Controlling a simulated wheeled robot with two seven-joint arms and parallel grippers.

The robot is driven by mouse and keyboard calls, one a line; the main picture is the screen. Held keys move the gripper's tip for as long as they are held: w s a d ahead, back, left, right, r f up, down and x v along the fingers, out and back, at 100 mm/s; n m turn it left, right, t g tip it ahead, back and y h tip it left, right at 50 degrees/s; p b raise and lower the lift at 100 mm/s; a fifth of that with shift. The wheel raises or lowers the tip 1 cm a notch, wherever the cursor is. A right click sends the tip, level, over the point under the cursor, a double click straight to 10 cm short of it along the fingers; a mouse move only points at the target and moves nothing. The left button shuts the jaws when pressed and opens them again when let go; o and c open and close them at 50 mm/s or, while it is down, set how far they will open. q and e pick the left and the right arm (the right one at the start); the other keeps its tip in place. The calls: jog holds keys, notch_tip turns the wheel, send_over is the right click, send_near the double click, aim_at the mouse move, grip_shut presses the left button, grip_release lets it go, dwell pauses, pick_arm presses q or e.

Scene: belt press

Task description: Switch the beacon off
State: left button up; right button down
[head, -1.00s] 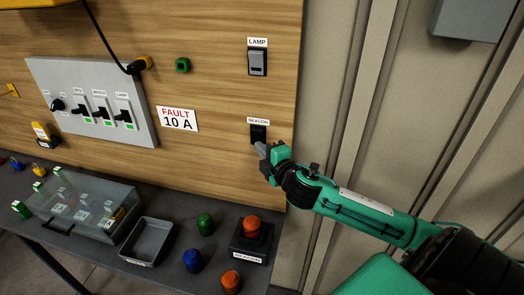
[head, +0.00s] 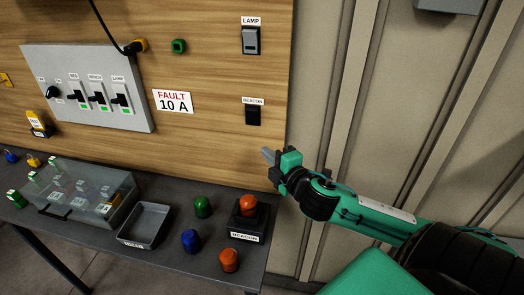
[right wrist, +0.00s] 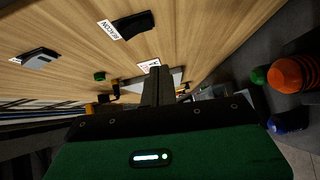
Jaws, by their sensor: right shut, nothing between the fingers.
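The black beacon switch (head: 253,116) sits on the wooden board under a BEACON label, and its rocker position is hard to tell. It also shows in the right wrist view (right wrist: 133,25). The orange-domed beacon (head: 248,205) stands on a black base labelled BEACON on the bench; I cannot tell whether it is lit. My right gripper (head: 267,155) is shut and empty, below and slightly right of the switch, apart from it. Its shut fingers also show in the right wrist view (right wrist: 157,85). My left gripper is not in view.
A similar LAMP switch (head: 250,40) is above. A grey breaker panel (head: 88,88) and a FAULT 10 A sign (head: 172,101) are to the left. The bench holds a grey tray (head: 145,225), a clear-lidded box (head: 85,196), and loose green, blue and orange caps.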

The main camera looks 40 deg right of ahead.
jog(key=shift+s+f+b, duration=0.2)
jog(key=shift+s+b, duration=0.1)
jog(key=shift+s, duration=0.8)
